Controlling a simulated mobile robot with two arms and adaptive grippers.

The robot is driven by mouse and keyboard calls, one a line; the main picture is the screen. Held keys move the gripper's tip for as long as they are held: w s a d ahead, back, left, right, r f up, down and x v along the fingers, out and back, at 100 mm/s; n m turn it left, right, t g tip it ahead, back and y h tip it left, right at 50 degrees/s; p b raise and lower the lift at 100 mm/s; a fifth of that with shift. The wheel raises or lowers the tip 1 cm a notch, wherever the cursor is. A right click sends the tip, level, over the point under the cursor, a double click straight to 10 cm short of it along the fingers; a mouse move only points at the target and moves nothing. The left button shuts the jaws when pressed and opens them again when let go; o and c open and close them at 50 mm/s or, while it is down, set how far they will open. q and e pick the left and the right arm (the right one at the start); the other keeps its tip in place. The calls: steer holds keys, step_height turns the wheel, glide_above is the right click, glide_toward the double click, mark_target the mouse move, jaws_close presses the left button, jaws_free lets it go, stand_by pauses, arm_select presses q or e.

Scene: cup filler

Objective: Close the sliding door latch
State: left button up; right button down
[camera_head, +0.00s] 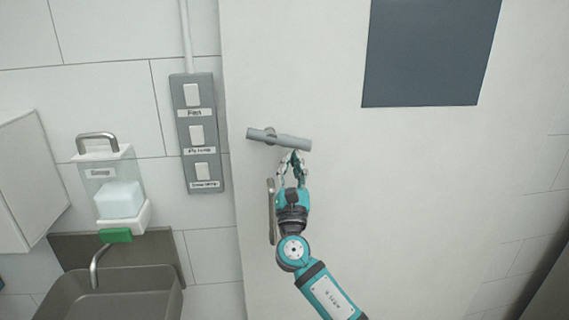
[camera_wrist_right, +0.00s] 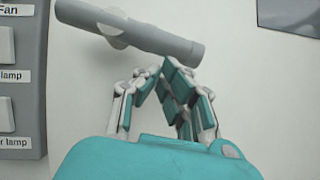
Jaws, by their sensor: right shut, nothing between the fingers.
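A white door (camera_head: 400,190) fills the middle and right of the head view. A grey bar handle (camera_head: 280,139) sits near its left edge, tilted slightly down to the right. The same bar (camera_wrist_right: 130,30) crosses the upper part of the right wrist view. Below it, a second, upright grey handle (camera_head: 271,208) is partly behind my right arm. My right gripper (camera_head: 293,155) is just below the bar's right half, fingers pointing up, shut and empty. Its fingertips (camera_wrist_right: 160,68) look close to the bar; I cannot tell if they touch. My left gripper is out of view.
A grey switch panel (camera_head: 209,131) with labelled switches is on the tiled wall left of the door. A soap dispenser (camera_head: 112,185) hangs above a brown sink (camera_head: 122,294) at lower left. The door surface to the right, below a dark window (camera_head: 430,52), is clear.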

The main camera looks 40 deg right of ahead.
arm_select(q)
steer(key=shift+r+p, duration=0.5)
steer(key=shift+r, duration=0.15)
arm_select(e)
steer(key=shift+s+d+r+n+t+y, duration=0.1)
steer(key=shift+d+r+n+t+y, duration=0.25)
steer(key=shift+n, duration=0.5)
steer(key=shift+s+d+r+n+t+y, duration=0.15)
steer(key=shift+n+t+y, duration=0.3)
steer(key=shift+n+y, duration=0.3)
steer(key=shift+s+d+r+n+t+y, duration=0.1)
steer(key=shift+r+n+t+y, duration=0.25)
steer(key=shift+n, duration=0.55)
steer(key=shift+f+y, duration=0.1)
steer(key=shift+y, duration=0.15)
